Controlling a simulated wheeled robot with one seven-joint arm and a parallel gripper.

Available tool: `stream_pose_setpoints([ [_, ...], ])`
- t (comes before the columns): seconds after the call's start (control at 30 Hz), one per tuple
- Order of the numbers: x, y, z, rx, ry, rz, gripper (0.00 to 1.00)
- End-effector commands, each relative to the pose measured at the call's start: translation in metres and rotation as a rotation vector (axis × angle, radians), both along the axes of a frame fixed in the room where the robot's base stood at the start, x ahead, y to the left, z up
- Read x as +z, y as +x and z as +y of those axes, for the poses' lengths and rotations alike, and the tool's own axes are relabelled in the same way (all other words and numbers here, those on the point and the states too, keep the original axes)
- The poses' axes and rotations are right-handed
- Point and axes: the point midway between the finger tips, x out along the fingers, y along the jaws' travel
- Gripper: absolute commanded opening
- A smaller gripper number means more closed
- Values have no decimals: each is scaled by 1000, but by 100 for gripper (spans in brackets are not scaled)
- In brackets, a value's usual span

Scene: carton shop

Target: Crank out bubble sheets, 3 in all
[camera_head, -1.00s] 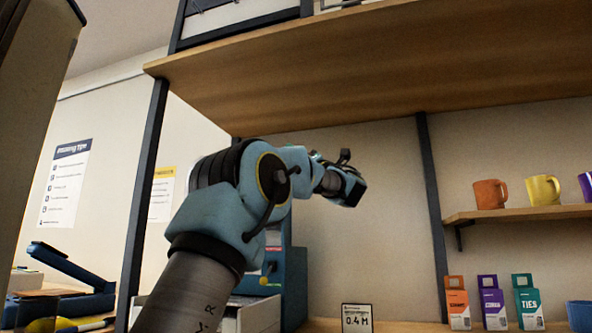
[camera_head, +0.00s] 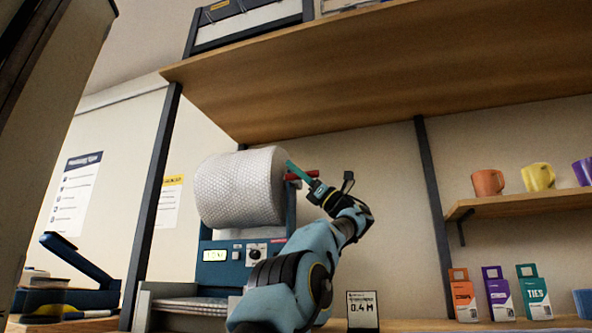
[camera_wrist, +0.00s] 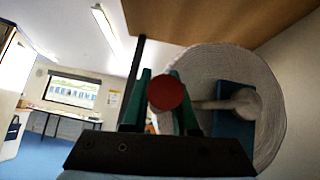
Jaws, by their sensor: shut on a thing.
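A bubble wrap roll (camera_head: 241,188) sits on a blue dispenser machine (camera_head: 228,268) with a small lit display and a dial. A red crank handle (camera_head: 303,175) sticks out at the roll's right side. My gripper (camera_head: 300,173) reaches it from the right, its green fingers shut on the handle. In the wrist view the handle's round red end (camera_wrist: 167,93) shows between the two green fingers, with the roll's end face (camera_wrist: 262,130) behind. Pale sheet material (camera_head: 190,304) lies at the machine's foot; I cannot tell how many sheets.
A wooden shelf (camera_head: 390,75) hangs above the machine. A "0.4 M" sign (camera_head: 362,310) stands on the bench to the right. Several small cartons (camera_head: 497,295) and mugs (camera_head: 488,183) are further right. A blue hinged device (camera_head: 75,275) is at the left.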

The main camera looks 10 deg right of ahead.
Motion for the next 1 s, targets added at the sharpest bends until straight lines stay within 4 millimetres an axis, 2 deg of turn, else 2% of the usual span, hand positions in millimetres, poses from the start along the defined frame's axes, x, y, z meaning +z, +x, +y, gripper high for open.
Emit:
stream_pose_setpoints([
  [0.3,-12,0,0,2,-1,1,0],
  [0.87,-13,-1,1,4,-4,-3,0],
  [0.9,-12,-2,1,4,-4,-3,29],
  [1.0,-12,-1,1,3,-4,-2,41],
])
